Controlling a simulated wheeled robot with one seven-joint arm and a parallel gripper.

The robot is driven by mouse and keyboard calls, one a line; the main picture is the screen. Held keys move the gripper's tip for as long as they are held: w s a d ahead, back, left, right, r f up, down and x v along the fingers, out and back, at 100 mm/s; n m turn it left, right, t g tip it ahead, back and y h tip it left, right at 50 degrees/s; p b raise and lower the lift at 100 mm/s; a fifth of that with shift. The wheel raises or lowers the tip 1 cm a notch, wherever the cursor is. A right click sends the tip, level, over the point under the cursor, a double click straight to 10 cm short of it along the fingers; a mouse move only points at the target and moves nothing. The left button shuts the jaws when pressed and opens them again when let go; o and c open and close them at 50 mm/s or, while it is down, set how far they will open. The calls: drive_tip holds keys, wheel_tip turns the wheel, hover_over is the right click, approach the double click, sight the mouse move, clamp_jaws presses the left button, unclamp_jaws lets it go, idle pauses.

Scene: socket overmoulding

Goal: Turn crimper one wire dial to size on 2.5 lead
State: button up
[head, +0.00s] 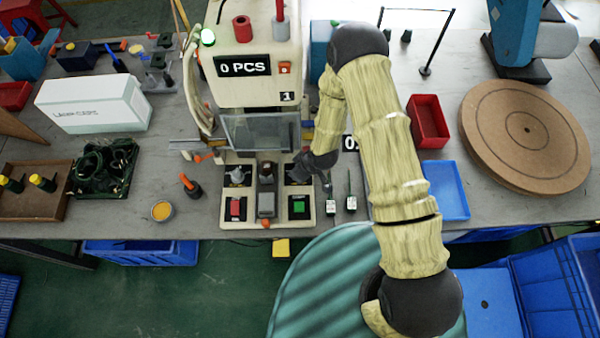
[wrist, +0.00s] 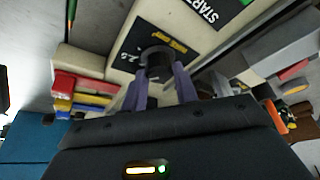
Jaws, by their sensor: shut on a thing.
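Crimper one (head: 255,75) is the pale machine with a "0 PCS" display and a "1" plate. Its dark round wire dial (wrist: 156,56) shows in the wrist view on a dark plate with a yellow label and small figures, too blurred to read surely. My gripper (wrist: 163,84) is shut on the dial, one finger on each side. In the head view my gripper is at the machine's right side, and the dial is hidden there. Two small tagged leads (head: 331,206) (head: 351,203) lie on the bench right of the machine; I cannot read their sizes.
A red tray (head: 428,122) and a blue tray (head: 446,190) lie right of my arm, near a round wooden board (head: 526,137). A white box (head: 93,103) and a wooden tray (head: 35,190) are on the left. Red, yellow and blue blocks (wrist: 80,90) show beside the gripper.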

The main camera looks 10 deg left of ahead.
drive_tip(key=shift+a+m+t+h+b, duration=0.15)
drive_tip(key=shift+m+t+b, duration=0.25)
drive_tip(key=shift+m, duration=0.4)
drive_tip(key=shift+d+m+t+h+b, duration=0.1)
drive_tip(key=shift+m+t+h+b, duration=0.1)
drive_tip(key=shift+m+b, duration=0.45)
drive_tip(key=shift+m, duration=0.35)
drive_tip(key=o, duration=1)
drive_tip(key=b+v, duration=0.2)
drive_tip(key=v, duration=1.5)
drive_tip(key=shift+r, duration=0.25)
